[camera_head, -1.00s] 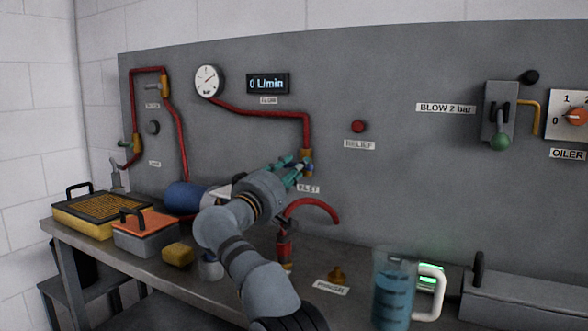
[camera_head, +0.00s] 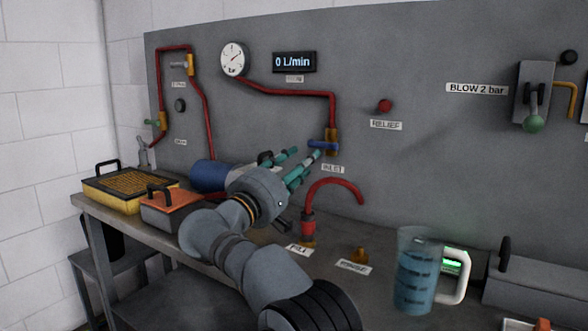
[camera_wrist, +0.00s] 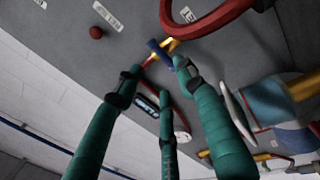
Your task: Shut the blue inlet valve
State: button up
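The blue inlet valve handle (camera_head: 323,146) is on a brass valve body (camera_head: 333,137) above the INLET label. The handle lies crosswise to the vertical red pipe and points left. My gripper (camera_head: 306,153) has teal fingers, spread open and empty, just left of and below the handle. In the wrist view the blue handle (camera_wrist: 159,49) shows beyond my open fingers (camera_wrist: 158,88), between the two upper fingertips, with a gap that seems small. Whether any finger touches it cannot be told. The flow display (camera_head: 294,62) reads 0 L/min.
A red relief button (camera_head: 384,106) is right of the valve. A curved red hose (camera_head: 338,184) rises below it. A blue cylinder (camera_head: 208,174) lies behind my wrist. A measuring jug (camera_head: 416,270) with blue liquid stands on the bench at right. The panel around the valve is clear.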

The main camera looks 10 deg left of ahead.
aim_at(323, 143)
jog(key=shift+v, duration=1.5)
jog(key=shift+w+d, duration=0.1)
jog(key=x, duration=1.2)
jog(key=shift+r+n+y, duration=0.15)
jog(key=shift+n+y, duration=0.15)
jog(key=shift+n, duration=0.9)
jog(key=shift+n+p, duration=0.3)
